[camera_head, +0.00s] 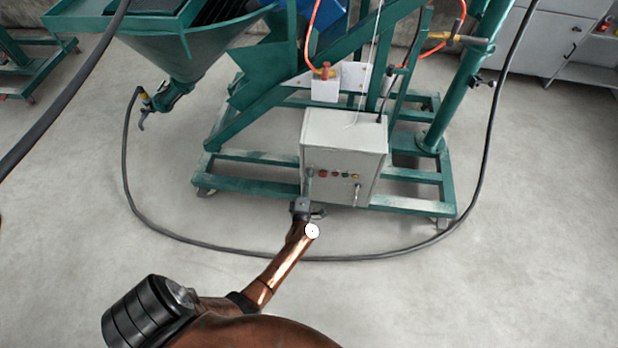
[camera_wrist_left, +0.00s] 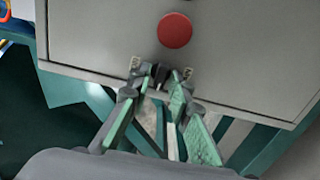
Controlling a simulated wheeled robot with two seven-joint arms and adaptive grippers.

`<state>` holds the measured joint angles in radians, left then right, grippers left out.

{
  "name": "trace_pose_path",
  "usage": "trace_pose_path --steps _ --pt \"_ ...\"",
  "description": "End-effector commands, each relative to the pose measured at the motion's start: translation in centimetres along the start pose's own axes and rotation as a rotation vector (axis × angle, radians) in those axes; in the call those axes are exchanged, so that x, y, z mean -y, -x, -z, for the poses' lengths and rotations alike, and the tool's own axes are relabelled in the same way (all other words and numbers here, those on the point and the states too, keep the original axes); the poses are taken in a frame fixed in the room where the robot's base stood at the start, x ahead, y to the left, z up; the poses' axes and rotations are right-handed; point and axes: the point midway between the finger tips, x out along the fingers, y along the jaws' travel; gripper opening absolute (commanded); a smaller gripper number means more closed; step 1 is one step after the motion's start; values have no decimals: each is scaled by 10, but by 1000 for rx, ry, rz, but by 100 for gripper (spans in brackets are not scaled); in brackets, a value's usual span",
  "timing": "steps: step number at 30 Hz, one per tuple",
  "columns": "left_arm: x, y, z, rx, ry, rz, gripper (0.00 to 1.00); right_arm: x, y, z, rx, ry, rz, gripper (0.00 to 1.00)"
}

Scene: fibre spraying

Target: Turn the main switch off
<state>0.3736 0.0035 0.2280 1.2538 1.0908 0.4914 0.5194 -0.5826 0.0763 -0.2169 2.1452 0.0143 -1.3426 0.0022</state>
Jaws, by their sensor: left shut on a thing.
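The grey control box (camera_head: 343,135) stands on the green machine frame, with a row of small buttons and knobs on its front. In the left wrist view, a small black switch knob (camera_wrist_left: 160,74) sits on the panel near the box edge. My left gripper (camera_head: 308,186) reaches up to the left side of the box front. In the left wrist view my left gripper (camera_wrist_left: 158,78) has its two fingertips on either side of the black knob, shut on it. The knob is partly hidden by the fingers, and its exact setting cannot be told. My right gripper is not in view.
A large red button (camera_wrist_left: 174,30) is close to the knob, and a key (camera_head: 357,192) hangs from the box front. A black hose (camera_head: 300,258) loops over the floor around the frame. A green hopper (camera_head: 190,40) stands at the left. The foreground floor is mostly clear.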

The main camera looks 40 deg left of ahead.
Motion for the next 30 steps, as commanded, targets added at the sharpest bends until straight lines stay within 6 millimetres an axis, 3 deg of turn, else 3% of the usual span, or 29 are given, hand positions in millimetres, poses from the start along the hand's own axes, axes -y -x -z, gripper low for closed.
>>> trace_pose_path --steps 8,9,11,21,30 --pt "2 2 -2 4 2 4 0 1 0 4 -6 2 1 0" --pt "2 2 -2 3 2 4 21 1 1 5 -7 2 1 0" --pt "2 1 -2 3 2 4 25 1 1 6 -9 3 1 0" --pt "2 4 0 0 0 3 26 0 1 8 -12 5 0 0" --pt "2 49 -1 0 2 5 26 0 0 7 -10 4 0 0"
